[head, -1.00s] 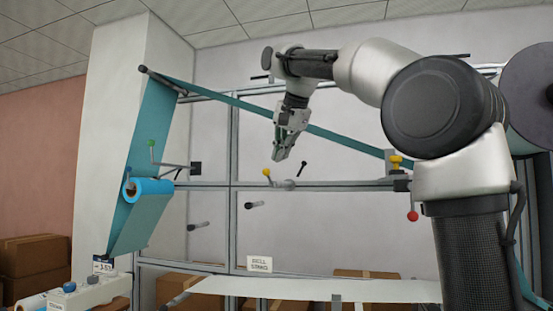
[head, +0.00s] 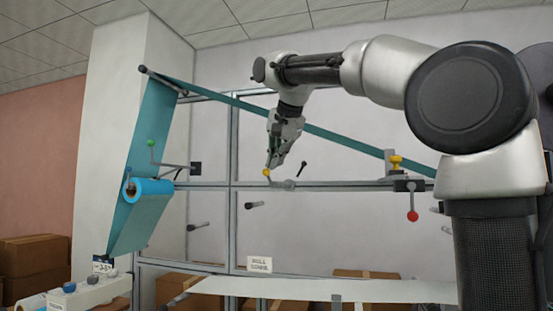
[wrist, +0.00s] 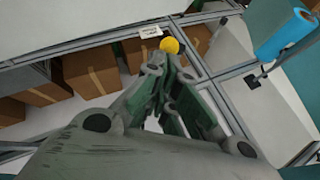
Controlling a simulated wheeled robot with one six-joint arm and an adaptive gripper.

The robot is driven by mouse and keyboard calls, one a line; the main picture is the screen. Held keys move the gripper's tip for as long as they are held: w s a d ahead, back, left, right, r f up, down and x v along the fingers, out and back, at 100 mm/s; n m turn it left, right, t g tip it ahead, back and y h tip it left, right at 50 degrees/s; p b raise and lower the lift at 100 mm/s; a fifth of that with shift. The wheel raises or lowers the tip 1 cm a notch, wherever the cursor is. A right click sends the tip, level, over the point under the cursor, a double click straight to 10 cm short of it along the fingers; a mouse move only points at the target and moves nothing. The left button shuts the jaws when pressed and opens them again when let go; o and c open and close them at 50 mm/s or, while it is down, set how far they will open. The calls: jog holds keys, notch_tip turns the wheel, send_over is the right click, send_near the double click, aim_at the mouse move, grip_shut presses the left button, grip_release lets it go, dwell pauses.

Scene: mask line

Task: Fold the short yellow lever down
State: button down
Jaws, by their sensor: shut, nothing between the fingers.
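The short yellow lever shows as a yellow ball knob (head: 266,172) on a short stem at the grey frame's middle rail, left of centre in the head view. In the wrist view the yellow knob (wrist: 169,45) sits just beyond my fingertips. My gripper (head: 273,164) points down, with its tips right at the knob, slightly above and to its right. The gripper (wrist: 171,68) is shut with nothing between its fingers. I cannot tell whether the tips touch the knob. The lever's stem is mostly hidden in the wrist view.
A black-tipped peg (head: 303,165) stands just right of the lever. A yellow handle (head: 397,162) and a red ball lever (head: 413,215) are farther right. A green ball lever (head: 151,143) and blue roll (head: 152,187) are at left. The teal web (head: 330,135) runs diagonally behind the arm.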

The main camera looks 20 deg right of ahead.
jog(key=shift+s+a+f+t+h, duration=0.25)
jog(key=shift+s+f+t+h, duration=0.1)
jog(key=shift+t, duration=0.15)
jog(key=shift+s+a+f+n+t+h, duration=0.25)
jog(key=shift+s+f+t, duration=0.2)
jog(key=shift+f, duration=0.25)
jog(key=shift+s+a+f+n+t+h, duration=0.2)
jog(key=shift+s+a+f+t, duration=0.1)
jog(key=shift+s+f+t, duration=0.25)
jog(key=shift+w+f, duration=0.1)
jog(key=shift+w, duration=0.05)
